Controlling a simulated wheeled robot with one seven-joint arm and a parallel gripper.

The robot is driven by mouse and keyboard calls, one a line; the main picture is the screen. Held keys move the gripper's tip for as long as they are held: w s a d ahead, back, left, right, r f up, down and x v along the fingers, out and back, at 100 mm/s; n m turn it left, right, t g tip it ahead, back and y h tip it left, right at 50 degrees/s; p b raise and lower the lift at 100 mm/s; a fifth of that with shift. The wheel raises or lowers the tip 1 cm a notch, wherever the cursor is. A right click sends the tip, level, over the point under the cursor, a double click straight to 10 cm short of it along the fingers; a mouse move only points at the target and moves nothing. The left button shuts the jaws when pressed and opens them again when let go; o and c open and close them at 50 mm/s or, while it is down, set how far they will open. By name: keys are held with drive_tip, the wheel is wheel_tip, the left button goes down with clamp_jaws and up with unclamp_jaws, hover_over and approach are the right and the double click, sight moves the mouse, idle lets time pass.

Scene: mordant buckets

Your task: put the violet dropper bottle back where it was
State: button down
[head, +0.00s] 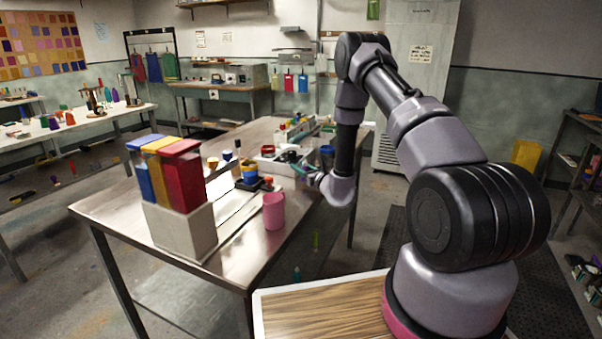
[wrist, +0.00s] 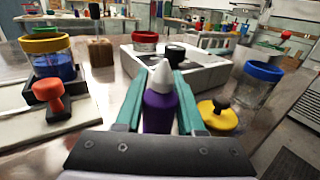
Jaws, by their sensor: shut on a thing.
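The violet dropper bottle (wrist: 160,110) has a white pointed cap and stands roughly upright between my teal fingers in the wrist view. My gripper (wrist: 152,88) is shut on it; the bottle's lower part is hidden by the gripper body. My gripper (head: 300,168) is over the metal table in the head view, where I cannot make out the bottle. A white divided tray (wrist: 215,77) lies just beyond the fingers. I cannot tell whether the bottle's base touches the table.
A yellow-rimmed jar of blue (wrist: 48,62) and an orange-knobbed black piece (wrist: 50,98) are left. A yellow disc with black knob (wrist: 218,117) and a blue-lidded jar (wrist: 256,85) are close right. A pink cup (head: 274,212) stands near the table (head: 110,207) edge.

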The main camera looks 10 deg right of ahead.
drive_tip(key=shift+f, duration=0.9)
drive_tip(key=c, duration=0.5)
unclamp_jaws()
drive_tip(key=shift+f, duration=0.15)
